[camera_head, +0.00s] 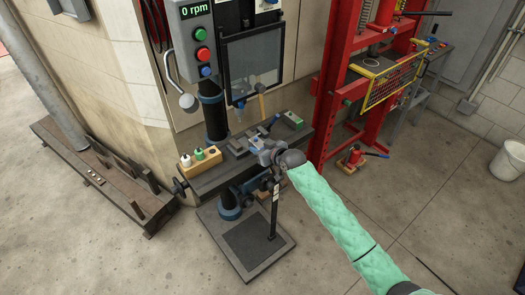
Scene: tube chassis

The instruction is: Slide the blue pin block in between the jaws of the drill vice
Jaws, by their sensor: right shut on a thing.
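The drill vice (238,148) is a small dark grey body on the drill press table (215,172), in the middle of the head view. My right gripper (260,146) comes in from the right and is over the table, just right of the vice. It is shut on a small blue piece, which looks like the blue pin block (255,140). The block is close to the vice; I cannot tell whether it touches the jaws or is between them. The fingertips are small and partly hidden by my wrist. My left gripper is not in view.
A wooden holder (203,163) with small bottles sits on the table's left end. The drill column (214,115) and control box (196,46) rise at the back. A red press frame (335,90) stands to the right.

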